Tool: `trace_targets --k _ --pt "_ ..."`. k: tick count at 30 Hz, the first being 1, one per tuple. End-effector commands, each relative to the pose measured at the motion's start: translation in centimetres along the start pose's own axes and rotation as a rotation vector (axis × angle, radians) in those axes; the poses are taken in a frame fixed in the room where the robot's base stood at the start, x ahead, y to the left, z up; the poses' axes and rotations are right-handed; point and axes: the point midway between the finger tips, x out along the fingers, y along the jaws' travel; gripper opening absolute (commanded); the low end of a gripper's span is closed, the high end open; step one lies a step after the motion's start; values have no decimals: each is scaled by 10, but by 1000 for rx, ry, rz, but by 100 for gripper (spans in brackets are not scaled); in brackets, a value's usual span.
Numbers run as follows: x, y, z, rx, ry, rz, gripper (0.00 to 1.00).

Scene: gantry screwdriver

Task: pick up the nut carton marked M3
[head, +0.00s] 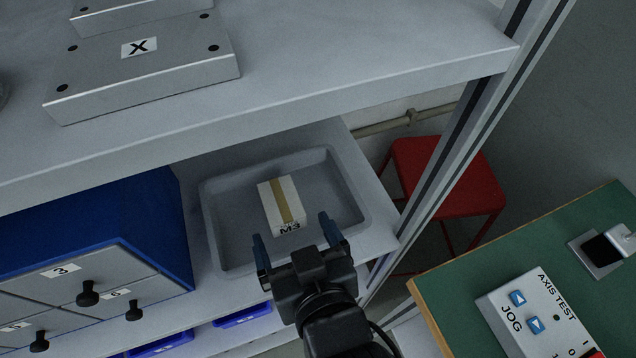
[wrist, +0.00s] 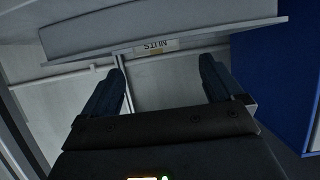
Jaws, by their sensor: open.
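The nut carton (head: 283,205) is a small white box with a tan tape stripe and "M3" on its near face. It sits in a shallow grey tray (head: 217,235) on the lower shelf. My gripper (head: 294,232) is open and empty, just in front of the carton in the head view, with its fingers pointing toward it. In the wrist view, the open fingers (wrist: 162,68) have a clear gap between them. Beyond them a small "NUTS" label (wrist: 158,45) shows upside down; I cannot tell what it is on.
The upper shelf (head: 350,95) overhangs the tray's back and holds a metal plate (head: 150,70) marked X. A blue drawer cabinet (head: 165,225) stands left of the tray. An upright post (head: 470,130) stands at right, with a red stool (head: 440,175) behind and a green bench (head: 455,280).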

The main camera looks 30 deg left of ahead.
Motion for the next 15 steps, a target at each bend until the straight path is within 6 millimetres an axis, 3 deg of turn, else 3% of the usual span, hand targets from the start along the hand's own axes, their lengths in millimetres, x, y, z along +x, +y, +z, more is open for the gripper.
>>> trace_targets --k 15 --pt "47 -4 -6 -10 -2 -11 94"
